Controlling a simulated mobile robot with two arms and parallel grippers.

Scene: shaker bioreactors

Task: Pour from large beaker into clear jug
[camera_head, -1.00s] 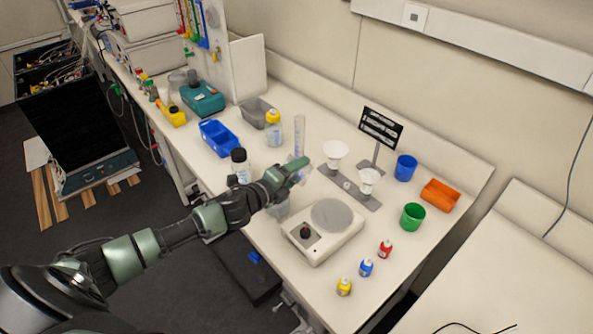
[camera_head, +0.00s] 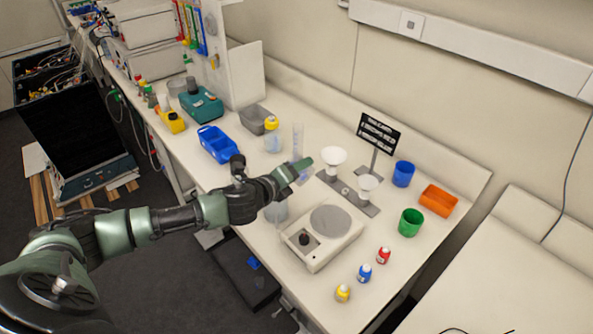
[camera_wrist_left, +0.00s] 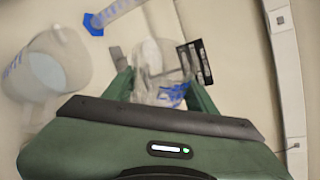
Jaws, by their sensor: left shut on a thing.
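My left gripper (camera_head: 303,167) reaches over the bench from the left in the head view. In the left wrist view its green fingers (camera_wrist_left: 160,92) are shut on the clear large beaker (camera_wrist_left: 160,88), which has blue markings. The beaker also shows faintly at the fingertips in the head view (camera_head: 301,174). The clear jug (camera_wrist_left: 48,68), with a handle and blue markings, stands to the left in the wrist view. In the head view the jug (camera_head: 277,212) is just below my wrist, partly hidden by it. The beaker's tilt and contents are unclear. My right gripper is not in view.
A hotplate stirrer (camera_head: 322,237) stands in front of the gripper. White funnels (camera_head: 334,156) on a grey stand and a black sign (camera_head: 379,132) are just beyond. A tall cylinder (camera_head: 297,142) stands behind. Blue (camera_head: 403,173) and green cups (camera_head: 410,222) are to the right.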

